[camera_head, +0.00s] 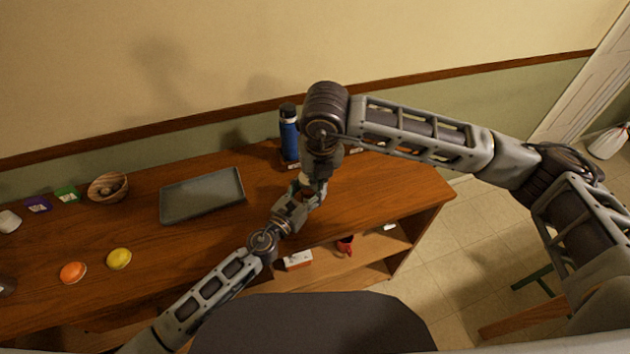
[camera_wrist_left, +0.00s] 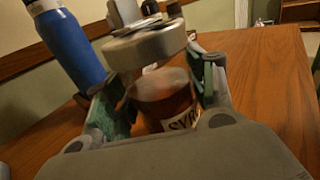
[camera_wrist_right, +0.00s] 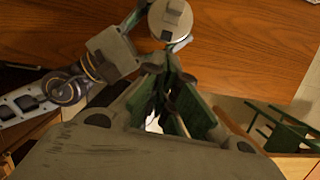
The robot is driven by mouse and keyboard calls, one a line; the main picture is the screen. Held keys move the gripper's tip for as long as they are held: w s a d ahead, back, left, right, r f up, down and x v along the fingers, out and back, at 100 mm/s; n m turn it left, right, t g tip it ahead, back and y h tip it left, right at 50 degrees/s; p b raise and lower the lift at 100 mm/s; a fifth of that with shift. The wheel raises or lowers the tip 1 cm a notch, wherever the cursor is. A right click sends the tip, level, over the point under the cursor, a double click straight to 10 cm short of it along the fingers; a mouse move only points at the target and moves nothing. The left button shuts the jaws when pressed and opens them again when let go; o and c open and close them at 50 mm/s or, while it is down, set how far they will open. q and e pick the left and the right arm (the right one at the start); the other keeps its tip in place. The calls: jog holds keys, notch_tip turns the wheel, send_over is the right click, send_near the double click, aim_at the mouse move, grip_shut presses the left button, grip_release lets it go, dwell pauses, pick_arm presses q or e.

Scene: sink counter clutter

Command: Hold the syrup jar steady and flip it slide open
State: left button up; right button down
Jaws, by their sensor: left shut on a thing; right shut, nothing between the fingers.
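The syrup jar (camera_wrist_left: 165,100) is brown with a pale label reading "SYR". My left gripper (camera_wrist_left: 162,88) is shut on the jar's body, with a green-padded finger on each side. In the right wrist view the round lid (camera_wrist_right: 170,22) shows from above with a small pale tab on it; whether its slide is open I cannot tell. My right gripper (camera_wrist_right: 170,90) is shut and empty, close beside the lid. In the head view my right arm hides most of the jar.
A blue bottle (camera_head: 289,138) stands just behind the jar. A grey tray (camera_head: 202,195) and a wooden bowl (camera_head: 108,187) lie to the left. An orange (camera_head: 73,272) and a yellow round thing (camera_head: 119,258) are near the front.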

jog(key=shift+v, duration=2.85)
pick_arm(q)
jog(key=o, duration=1.4)
jog(key=shift+s+a, duration=0.1)
jog(key=shift+s, duration=0.05)
jog(key=shift+v, duration=5.8)
jog(key=shift+f, duration=0.1)
jog(key=shift+s, duration=0.2)
pick_arm(e)
jog(key=shift+s+f, duration=0.1)
